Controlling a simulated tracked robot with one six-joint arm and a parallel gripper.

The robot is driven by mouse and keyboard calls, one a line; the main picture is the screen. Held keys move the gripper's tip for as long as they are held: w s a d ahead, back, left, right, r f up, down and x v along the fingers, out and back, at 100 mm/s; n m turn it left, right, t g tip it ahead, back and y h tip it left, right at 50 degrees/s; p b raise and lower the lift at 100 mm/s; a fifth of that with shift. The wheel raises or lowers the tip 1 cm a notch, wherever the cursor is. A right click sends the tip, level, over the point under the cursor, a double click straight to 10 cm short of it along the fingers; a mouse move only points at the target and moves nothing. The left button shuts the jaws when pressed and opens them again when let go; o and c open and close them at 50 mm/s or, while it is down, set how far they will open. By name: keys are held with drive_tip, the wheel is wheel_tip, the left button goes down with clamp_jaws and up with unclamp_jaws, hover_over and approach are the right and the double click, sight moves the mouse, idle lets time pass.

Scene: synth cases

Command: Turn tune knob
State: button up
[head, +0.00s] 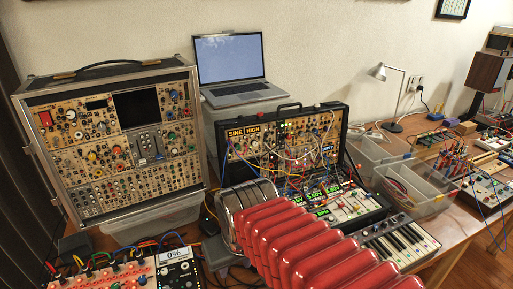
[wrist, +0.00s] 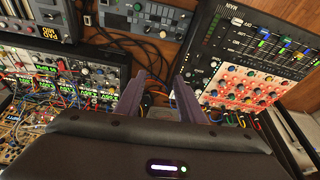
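My gripper (wrist: 157,88) shows in the wrist view as two purple fingers standing apart, with cables and brown table between them and nothing held. In the head view my red segmented arm reaches in from the lower right, and its fingertips cannot be made out. A knob marked as tune cannot be told in either view, as the lettering is too small. In the wrist view a knob panel (wrist: 240,85) is right of the fingers.
A tall synth case (head: 120,140) stands at the left. An open case with patch cables (head: 285,140) is at the centre, with a laptop (head: 235,65) behind. A keyboard (head: 400,243), clear bins (head: 412,190) and a lamp (head: 390,90) are to the right. Loose cables lie around.

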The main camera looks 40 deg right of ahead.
drive_tip(key=w+d+f+m+t+h, duration=0.1)
drive_tip(key=w+d+f, duration=0.3)
drive_tip(key=d, duration=0.5)
drive_tip(key=w+d+f+m+t+h, duration=0.1)
drive_tip(key=w+d+f+m+h, duration=0.1)
drive_tip(key=w+d+f, duration=0.3)
drive_tip(key=w+d+f+m+t+h, duration=0.1)
drive_tip(key=w+d+f+m, duration=0.3)
drive_tip(key=d, duration=0.9)
drive_tip(key=shift+w+d+f+t, duration=0.2)
drive_tip(key=shift+w+d+t, duration=0.2)
drive_tip(key=shift+w, duration=0.1)
drive_tip(key=w+d+t, duration=0.1)
drive_tip(key=w+d+r+m+t, duration=0.1)
drive_tip(key=w, duration=0.1)
drive_tip(key=shift+w+d+r+t+h, duration=0.2)
drive_tip(key=shift+t+h, duration=0.1)
drive_tip(key=shift+h, duration=0.1)
wheel_tip(320, 180, up, 2)
drive_tip(key=w+t, duration=0.2)
drive_tip(key=m+t, duration=0.2)
drive_tip(key=t, duration=0.3)
approach(255, 145)
drive_tip(key=v, duration=0.5)
drive_tip(key=shift+s+a+r, duration=0.1)
drive_tip(key=shift+s, duration=0.3)
drive_tip(key=x, duration=1.3)
drive_tip(key=shift+w, duration=0.4)
